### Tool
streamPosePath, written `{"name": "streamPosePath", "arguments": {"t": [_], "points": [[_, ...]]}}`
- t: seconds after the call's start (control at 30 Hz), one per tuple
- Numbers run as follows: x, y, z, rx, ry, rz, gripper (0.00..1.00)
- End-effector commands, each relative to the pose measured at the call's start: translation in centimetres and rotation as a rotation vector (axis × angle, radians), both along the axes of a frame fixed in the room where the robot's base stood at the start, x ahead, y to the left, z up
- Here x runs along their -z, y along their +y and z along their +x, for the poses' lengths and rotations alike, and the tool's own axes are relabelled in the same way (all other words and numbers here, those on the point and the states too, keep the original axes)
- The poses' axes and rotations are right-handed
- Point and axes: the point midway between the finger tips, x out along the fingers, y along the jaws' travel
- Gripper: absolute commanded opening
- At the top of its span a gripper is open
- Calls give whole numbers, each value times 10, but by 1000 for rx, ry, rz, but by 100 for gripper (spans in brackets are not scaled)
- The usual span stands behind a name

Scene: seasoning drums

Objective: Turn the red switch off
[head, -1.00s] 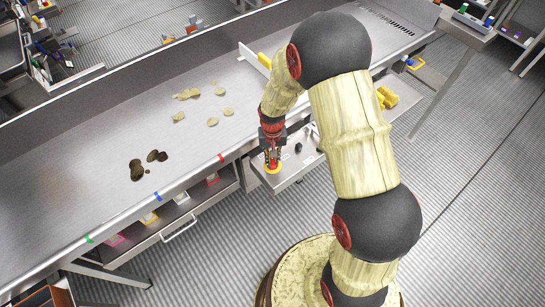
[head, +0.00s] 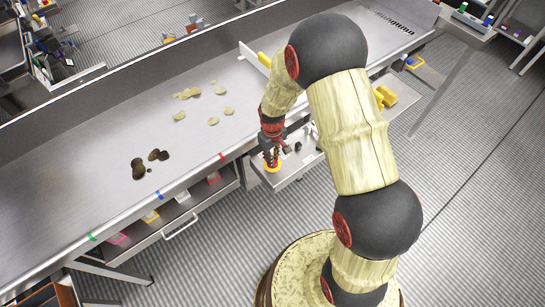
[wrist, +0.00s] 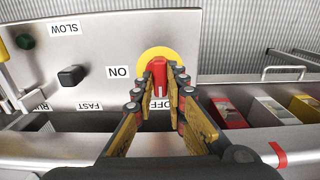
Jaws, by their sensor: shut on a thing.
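The red switch (wrist: 158,68) stands on a round yellow plate on a metal control panel (wrist: 100,25). In the wrist view an ON label (wrist: 118,72) is left of it and an OFF label (wrist: 158,103) is partly hidden below it by my fingers. My gripper (wrist: 158,84) has one finger on each side of the switch and is shut on it. In the head view my gripper (head: 271,160) is over the yellow plate (head: 272,168). The exact angle of the switch is partly hidden.
A black knob (wrist: 71,75) and a green button (wrist: 25,41) are left on the panel. A long metal table (head: 110,150) holds dark pieces (head: 138,169) and pale pieces (head: 188,93). Bins (wrist: 272,110) sit under its edge. Striped floor is clear below.

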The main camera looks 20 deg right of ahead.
Motion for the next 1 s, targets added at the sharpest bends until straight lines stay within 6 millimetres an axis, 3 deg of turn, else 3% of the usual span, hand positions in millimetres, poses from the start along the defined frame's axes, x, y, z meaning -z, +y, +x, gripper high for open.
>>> {"name": "streamPosePath", "arguments": {"t": [0.37,0.4,0.7,1.0], "points": [[0,0,1,-6,-2,0,0],[0,0,1,-6,-2,0,15],[0,0,0,-4,-1,-1,32],[-1,0,0,-4,-1,0,32]]}}
